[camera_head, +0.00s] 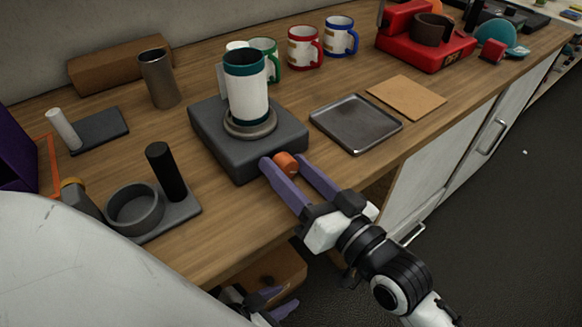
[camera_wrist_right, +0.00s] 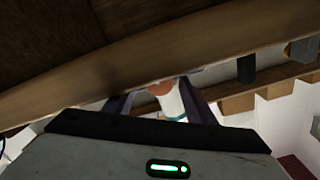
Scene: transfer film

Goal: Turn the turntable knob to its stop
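The turntable is a dark grey square block (camera_head: 207,135) with a round metal plate (camera_head: 250,128) on top. A white mug with a teal rim (camera_head: 247,95) stands upright on the plate. An orange knob (camera_head: 287,163) sticks out from the block's front side; it also shows in the right wrist view (camera_wrist_right: 160,88). My right gripper (camera_head: 284,161) is open, its purple fingers on either side of the knob with space between. Whether a finger touches the knob is unclear. My left gripper (camera_head: 291,298) is low in front of the counter, open and empty, partly hidden.
A grey tray (camera_head: 355,123) and a cork board (camera_head: 407,97) lie right of the turntable. A metal tumbler (camera_head: 158,79) and several mugs stand behind. A red press (camera_head: 425,50) stands farther right. A holder with black post (camera_head: 166,172) is at left.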

